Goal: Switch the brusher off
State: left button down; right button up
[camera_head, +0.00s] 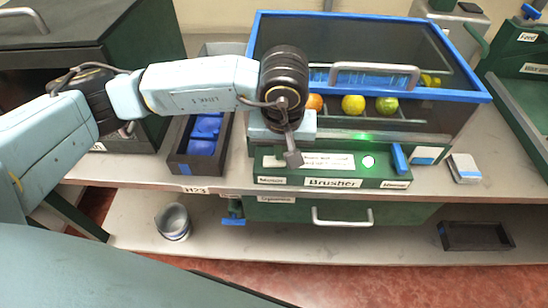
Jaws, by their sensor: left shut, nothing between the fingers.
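The brusher (333,183) is a green machine with a blue-framed clear lid (365,55) and a front panel labelled "Brusher". A green light (364,136) glows above the panel. A round white button (368,161) and a blue lever (399,158) are at the panel's right side. An orange and yellow-green fruit (353,105) show behind the lid. My left gripper (293,158) is shut and empty, pointing down at the left part of the panel. I cannot tell whether it touches the panel. My right gripper is not in view.
A black tray with blue items (203,135) stands left of the brusher. A green machine labelled "Feed" (524,70) stands at the right. A small stack of cards (464,168) lies on the worktop. A metal cup (173,222) and an empty black tray (476,236) are on the lower shelf.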

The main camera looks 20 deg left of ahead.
pick_arm(q)
jog(key=shift+f, duration=0.3)
jog(key=shift+r, duration=0.1)
jog(key=shift+r+p, duration=0.8)
jog(key=shift+r, duration=1.5)
jog(key=shift+r+p, duration=0.45)
jog(key=shift+r, duration=0.75)
